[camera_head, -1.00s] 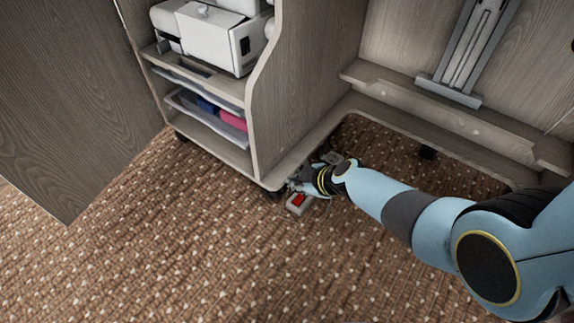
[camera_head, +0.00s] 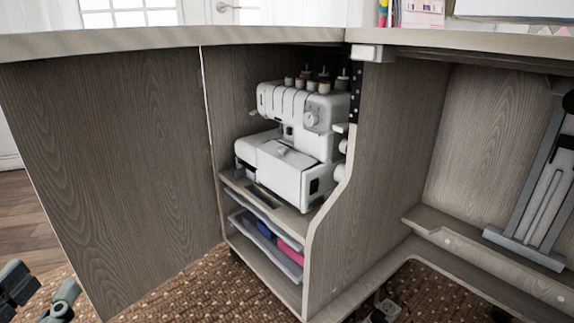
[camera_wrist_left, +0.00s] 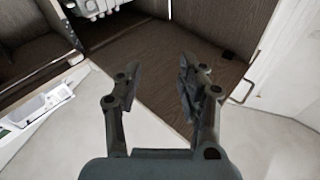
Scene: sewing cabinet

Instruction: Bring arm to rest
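My left gripper (camera_head: 42,290) shows at the lower left corner of the head view, in front of the bottom of the cabinet door. In the left wrist view my left gripper (camera_wrist_left: 158,78) has its two fingers spread apart with nothing between them. A wooden panel lies beyond the fingers there. My right arm and gripper are not recognisable in the head view now.
The open grey wooden door (camera_head: 115,170) fills the left. A white sewing machine (camera_head: 290,150) stands on a shelf above a clear tray (camera_head: 268,240). A small dark object (camera_head: 382,308), unclear, lies at the bottom edge. Patterned carpet (camera_head: 190,295) covers the floor.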

